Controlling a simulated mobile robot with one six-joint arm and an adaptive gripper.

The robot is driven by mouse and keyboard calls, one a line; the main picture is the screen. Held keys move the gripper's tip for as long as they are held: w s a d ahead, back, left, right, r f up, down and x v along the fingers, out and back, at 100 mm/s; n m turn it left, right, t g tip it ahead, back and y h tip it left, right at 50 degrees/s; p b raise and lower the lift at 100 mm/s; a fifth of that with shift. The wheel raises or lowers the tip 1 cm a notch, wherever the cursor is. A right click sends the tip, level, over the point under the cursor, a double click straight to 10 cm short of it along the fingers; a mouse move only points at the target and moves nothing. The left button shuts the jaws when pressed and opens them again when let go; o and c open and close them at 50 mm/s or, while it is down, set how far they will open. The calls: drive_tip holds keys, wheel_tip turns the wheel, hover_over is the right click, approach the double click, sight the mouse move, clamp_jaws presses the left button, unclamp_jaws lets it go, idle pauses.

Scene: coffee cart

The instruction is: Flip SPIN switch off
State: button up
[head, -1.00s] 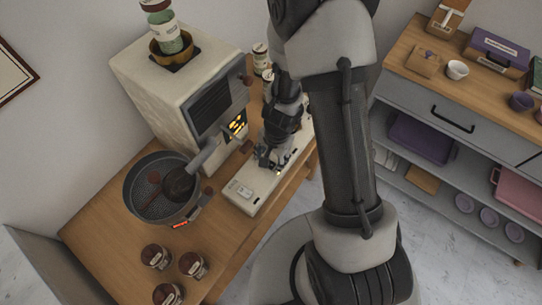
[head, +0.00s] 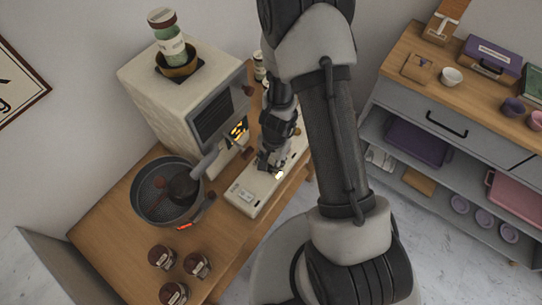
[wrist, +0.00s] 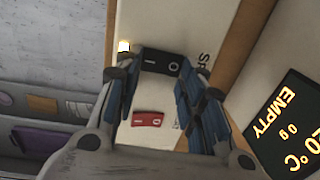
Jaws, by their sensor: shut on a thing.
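A black rocker switch (wrist: 160,62) marked I and O sits on a long white panel (wrist: 140,100), beside a partly hidden label starting "SP". My gripper (wrist: 165,68) is shut on this switch, one fingertip at each end of it. A small lamp (wrist: 124,46) glows beside the left fingertip. A red rocker switch (wrist: 148,118) lies nearer on the same panel, between my fingers but clear of the tips. In the head view my gripper (head: 270,164) reaches down onto the white panel (head: 240,198), and hides the black switch there.
The white roaster-like machine (head: 160,100) with a jar (head: 168,38) on top stands behind the panel. A dark pan (head: 150,205) and several lidded jars (head: 197,264) are on the wooden table. A lit display (wrist: 290,125) reads EMPTY. A grey shelf unit (head: 400,110) stands at right.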

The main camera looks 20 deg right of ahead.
drive_tip(key=shift+w+r+p, duration=0.45)
drive_tip(key=shift+r+p, duration=0.1)
drive_tip(key=shift+p, duration=0.1)
drive_tip(key=shift+c, duration=0.2)
drive_tip(key=p, duration=0.2)
drive_tip(key=shift+d+p, duration=0.15)
drive_tip(key=shift+p, duration=0.15)
drive_tip(key=shift+c, duration=1.2)
drive_tip(key=shift+p, duration=1.25)
drive_tip(key=shift+s+g+h+p, duration=0.1)
drive_tip(key=shift+g+h+p, duration=0.2)
drive_tip(key=shift+p, duration=0.95)
drive_tip(key=shift+s+f+p, duration=0.15)
drive_tip(key=shift+f+p, duration=0.2)
drive_tip(key=shift+p, duration=0.55)
drive_tip(key=shift+o, duration=0.2)
drive_tip(key=shift+a+f, duration=0.15)
drive_tip(key=shift+a, duration=0.05)
drive_tip(key=o, duration=0.7)
drive_tip(key=shift+o, duration=1.1)
drive_tip(key=shift+a+f, duration=0.1)
drive_tip(key=shift+a, duration=0.1)
drive_tip(key=o, duration=0.4)
drive_tip(key=shift+d, duration=0.15)
drive_tip(key=shift+c, duration=0.2)
